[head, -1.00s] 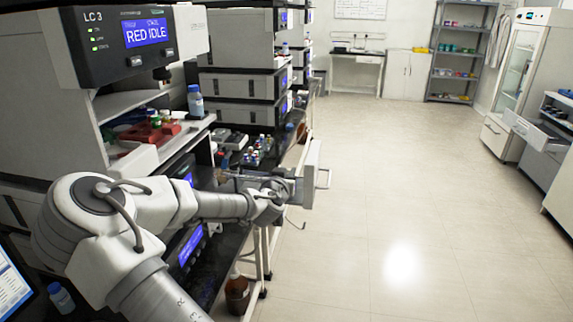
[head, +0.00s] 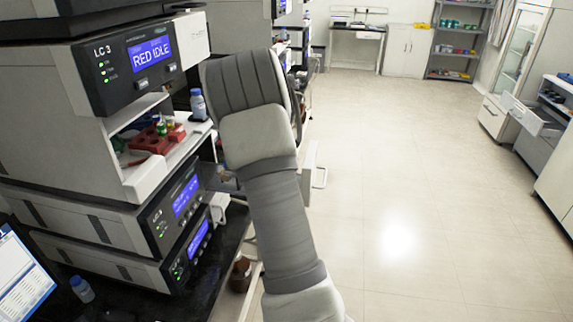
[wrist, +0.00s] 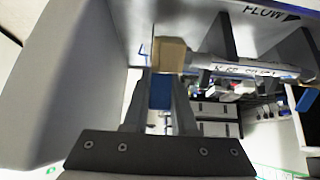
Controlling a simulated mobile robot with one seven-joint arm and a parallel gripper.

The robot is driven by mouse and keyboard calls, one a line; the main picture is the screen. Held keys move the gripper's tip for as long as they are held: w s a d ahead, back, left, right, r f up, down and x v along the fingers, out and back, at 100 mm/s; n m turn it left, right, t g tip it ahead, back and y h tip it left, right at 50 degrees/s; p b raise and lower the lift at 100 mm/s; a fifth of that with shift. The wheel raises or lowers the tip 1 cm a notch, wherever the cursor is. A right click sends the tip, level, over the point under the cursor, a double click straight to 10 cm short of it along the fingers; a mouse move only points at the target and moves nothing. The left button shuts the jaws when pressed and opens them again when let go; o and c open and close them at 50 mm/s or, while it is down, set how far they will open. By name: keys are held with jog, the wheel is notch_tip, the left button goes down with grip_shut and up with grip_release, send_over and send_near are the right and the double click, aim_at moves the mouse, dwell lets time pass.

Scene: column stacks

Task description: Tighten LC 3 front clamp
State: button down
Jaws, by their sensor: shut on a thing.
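The LC 3 unit (head: 110,75) stands at the left in the head view, its display reading "RED IDLE". In the wrist view, a white column (wrist: 240,69) with a printed label lies across dark brackets under a panel marked "FLOW" with an arrow. A tan block-shaped fitting (wrist: 171,54) sits at the column's left end. A blue patch shows between the fingers. The exact contact is partly hidden. In the head view my arm hides the gripper.
An open compartment with a red rack (head: 155,139) and a blue-capped bottle (head: 198,104) are left of my arm. A brown bottle (head: 241,274) stands low by the bench. The floor (head: 400,180) to the right is clear.

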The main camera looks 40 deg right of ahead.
jog(key=g+y+p, duration=0.1)
jog(key=y+p, duration=0.1)
jog(key=g+y+p, duration=0.1)
jog(key=p, duration=0.1)
jog(key=shift+w+d+f+g, duration=0.15)
jog(key=shift+d+f+g, duration=0.1)
jog(key=shift+f+g, duration=0.05)
jog(key=shift+f+g+y+p, duration=0.6)
jog(key=shift+g+y+p, duration=0.3)
jog(key=shift+y, duration=0.2)
jog(key=shift+f+g+y, duration=0.2)
jog(key=shift+g+y, duration=0.1)
jog(key=shift+a+f, duration=0.1)
jog(key=c, duration=0.7)
grip_release()
notch_tip(320, 180, up, 18)
jog(key=shift+f+b, duration=0.2)
jog(key=shift+b, duration=0.35)
jog(key=shift+w, duration=0.1)
